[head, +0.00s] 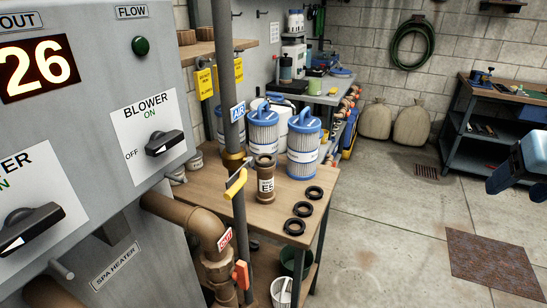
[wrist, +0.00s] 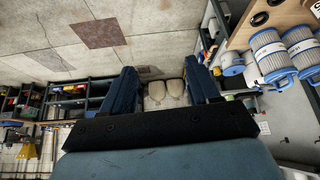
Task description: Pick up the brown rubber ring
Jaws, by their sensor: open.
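Three small dark rings lie in a row along the right edge of the wooden table (head: 222,192) in the head view: a back ring (head: 313,192), a middle ring (head: 303,209) and a front ring (head: 294,226). They look nearly black, and I cannot tell which is the brown rubber one. A dark ring (wrist: 259,19) also shows on the table at the upper right of the wrist view. My gripper (head: 513,188) is at the head view's right edge, partly cut off, far from the rings. In the wrist view my gripper (wrist: 163,82) has its blue fingers apart with nothing between them.
A brown canister marked E5 (head: 265,180) stands beside the rings, with blue-and-white filter cartridges (head: 303,145) behind. A grey pipe with a yellow-handled valve (head: 236,184) rises at the table's left front. A control panel (head: 90,120) fills the left.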

